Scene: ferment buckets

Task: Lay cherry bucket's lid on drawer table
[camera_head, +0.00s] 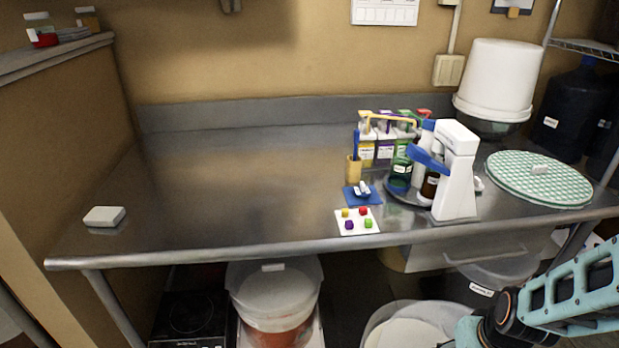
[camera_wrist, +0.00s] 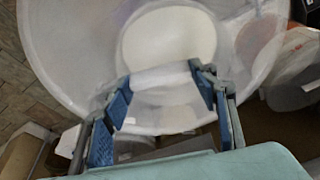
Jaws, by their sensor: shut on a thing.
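My gripper (camera_wrist: 160,82) is shut on a white block-like handle (camera_wrist: 160,77), with a blue-padded finger on each side. The handle appears to belong to a pale, translucent round lid (camera_wrist: 245,45), though the wrist view does not clearly separate lid from bucket. In the head view my arm reaches down at the lower right, beside a pale round bucket (camera_head: 376,318); the fingertips are not clear there. No cherry label is readable. The drawer table (camera_head: 240,185) is steel, with a drawer (camera_head: 505,256) under its right side.
The table's left and middle are bare, except a white block (camera_head: 104,216) at the front left. A bottle tray, white stand (camera_head: 457,172) and green-checkered disc (camera_head: 510,165) crowd the right. A clear bucket with reddish contents (camera_head: 275,322) stands underneath.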

